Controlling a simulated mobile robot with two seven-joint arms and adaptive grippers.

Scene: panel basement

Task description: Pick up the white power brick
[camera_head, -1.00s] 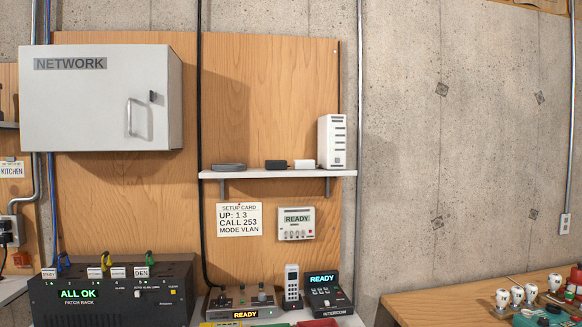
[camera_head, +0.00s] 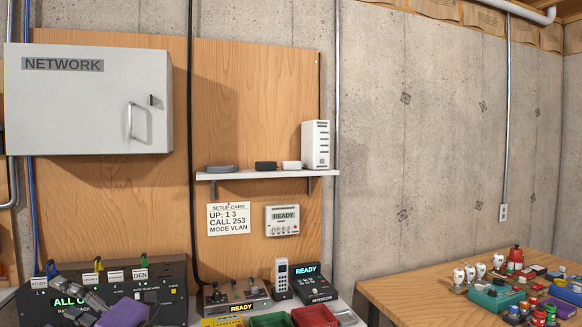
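The white power brick (camera_head: 291,165) sits on the white wall shelf (camera_head: 225,176). It is a small white block between a black brick (camera_head: 266,165) and a tall white vented unit (camera_head: 315,145). My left gripper (camera_head: 66,288) is at the bottom left, in front of the patch rack and well below and left of the shelf. Its dark grey fingers overlap the rack's display, and I cannot tell whether they are open or shut. Behind them is a purple part of my arm. My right gripper is not in view.
A flat grey device (camera_head: 221,169) lies at the shelf's left end. A grey NETWORK cabinet (camera_head: 88,100) hangs at the left. Below the shelf stand the patch rack (camera_head: 170,272), an intercom (camera_head: 314,284) and colored trays. A wooden table (camera_head: 400,290) at right holds many small parts.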

